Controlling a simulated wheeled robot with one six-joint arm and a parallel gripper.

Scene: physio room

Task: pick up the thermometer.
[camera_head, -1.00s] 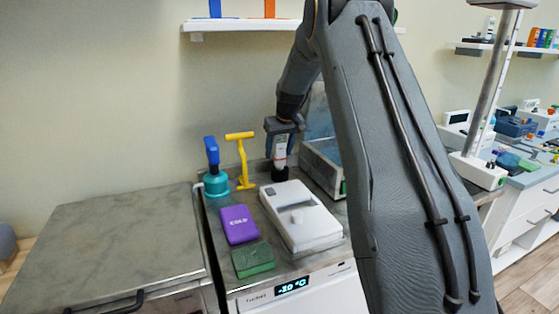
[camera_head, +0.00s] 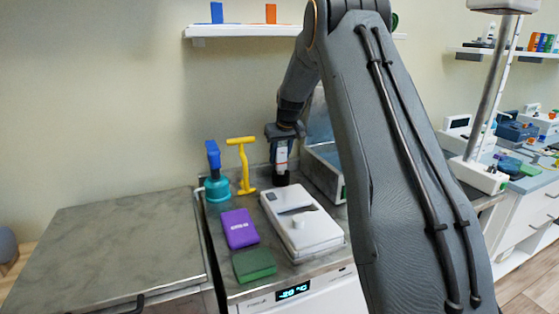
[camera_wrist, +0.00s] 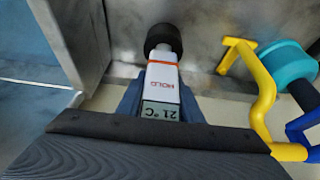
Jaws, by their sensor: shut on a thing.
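The thermometer is a white handheld device with an orange band, a black end, the word HOLD and a 21 °C display. It stands upright at the back of the grey counter in the head view (camera_head: 281,162), black end down; I cannot tell if that end touches the counter. It also shows in the wrist view (camera_wrist: 163,76). My gripper (camera_head: 282,147) is above it, shut on its upper body. In the wrist view the blue-grey fingers (camera_wrist: 160,100) press on both its sides, and part of its display end is hidden by my gripper.
A yellow tool (camera_head: 243,166) and a teal pot with a blue top (camera_head: 217,188) stand left. A white device (camera_head: 303,222), purple COLD pack (camera_head: 239,229) and green block (camera_head: 254,264) lie in front. A grey metal box (camera_head: 324,164) is close right. A shelf (camera_head: 240,31) hangs above.

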